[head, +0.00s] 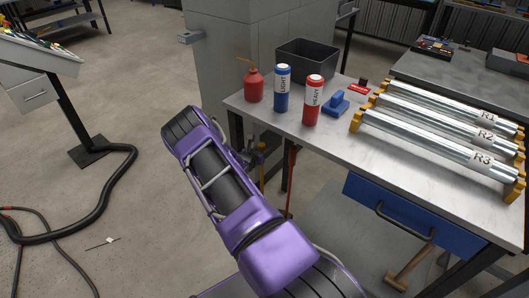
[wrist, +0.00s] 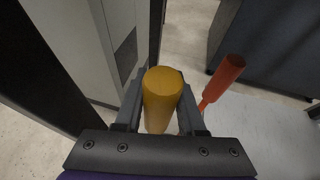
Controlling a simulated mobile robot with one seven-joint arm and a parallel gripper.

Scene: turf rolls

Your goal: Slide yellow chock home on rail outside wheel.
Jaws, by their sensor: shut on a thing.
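My gripper (wrist: 160,112) is shut on a yellow cylinder (wrist: 163,90), which stands between its two fingers with its flat round end facing the wrist camera. In the head view my gripper (head: 254,157) is beside the near left end of the workbench, below its top and partly hidden by my purple arm. A thin yellow piece (head: 262,165) shows there. I cannot tell whether the held cylinder is the chock. I make out no wheel or rail in either view.
A red handle (wrist: 226,76) stands close right of my gripper. The workbench (head: 345,150) carries red and blue bottles, a dark bin (head: 307,60) and rolls R1, R2 and R3 (head: 440,142) in yellow end supports. A black hose (head: 115,200) lies on the open floor at left.

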